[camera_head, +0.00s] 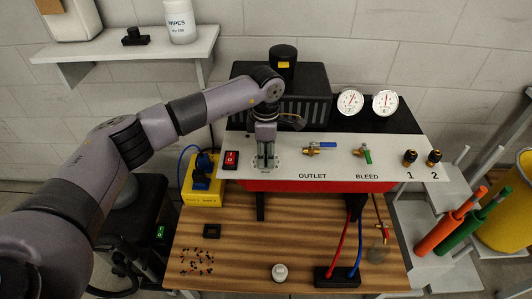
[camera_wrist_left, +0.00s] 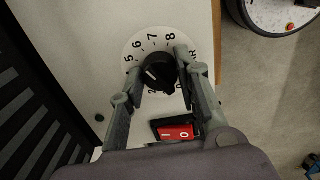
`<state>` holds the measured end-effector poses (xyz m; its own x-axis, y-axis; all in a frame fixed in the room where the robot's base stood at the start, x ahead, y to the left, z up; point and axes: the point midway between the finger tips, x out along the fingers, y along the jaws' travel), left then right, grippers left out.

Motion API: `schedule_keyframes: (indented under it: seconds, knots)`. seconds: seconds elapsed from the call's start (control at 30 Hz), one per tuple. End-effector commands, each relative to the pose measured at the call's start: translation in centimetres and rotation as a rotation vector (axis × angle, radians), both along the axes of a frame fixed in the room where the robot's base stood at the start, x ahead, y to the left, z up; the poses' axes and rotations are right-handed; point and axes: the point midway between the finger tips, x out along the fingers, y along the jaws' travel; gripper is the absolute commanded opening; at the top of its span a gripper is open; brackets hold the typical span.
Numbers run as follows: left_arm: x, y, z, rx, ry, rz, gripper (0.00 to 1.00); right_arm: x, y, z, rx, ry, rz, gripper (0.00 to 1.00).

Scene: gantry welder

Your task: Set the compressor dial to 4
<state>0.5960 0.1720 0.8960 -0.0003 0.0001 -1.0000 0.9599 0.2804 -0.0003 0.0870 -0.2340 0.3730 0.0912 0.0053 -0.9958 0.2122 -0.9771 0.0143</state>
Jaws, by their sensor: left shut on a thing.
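The compressor dial is a black knob (camera_wrist_left: 158,73) on a round white number plate (camera_wrist_left: 135,47) in the left wrist view. The numbers 5, 6, 7 and 8 show along the plate's upper edge; others are partly hidden by the fingers and knob. A short white mark shows on the knob, but I cannot tell which number it meets. My left gripper (camera_wrist_left: 161,75) is shut on the knob, one finger on each side. In the head view my left gripper (camera_head: 265,163) points down at the dial plate (camera_head: 277,164) on the white panel. My right gripper is not in view.
A red rocker switch (camera_head: 231,159) sits just left of the dial. The blue outlet valve (camera_head: 322,146) and green bleed valve (camera_head: 365,154) stand to the right. Two gauges (camera_head: 350,102) rise behind. A wooden table (camera_head: 235,272) lies in front below, holding small parts and a white knob-like object (camera_head: 279,272).

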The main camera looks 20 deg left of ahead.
Motion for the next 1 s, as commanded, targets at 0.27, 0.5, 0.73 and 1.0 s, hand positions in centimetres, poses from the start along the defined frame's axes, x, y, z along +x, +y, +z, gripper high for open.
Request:
schedule_keyframes:
  seconds: [0.27,0.5,0.73,1.0]
  knots:
    - [0.0,0.0,-0.1,-0.001,-0.001,0.084,0.02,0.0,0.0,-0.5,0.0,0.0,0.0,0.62]
    - [0.0,0.0,-0.1,0.001,-0.002,0.267,0.02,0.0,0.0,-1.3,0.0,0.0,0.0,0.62]
    - [0.0,0.0,-0.1,-0.001,-0.001,0.485,0.02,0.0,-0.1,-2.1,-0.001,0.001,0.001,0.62]
    - [0.0,0.0,-0.1,0.001,-0.001,0.73,0.02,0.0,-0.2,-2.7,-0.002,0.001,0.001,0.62]
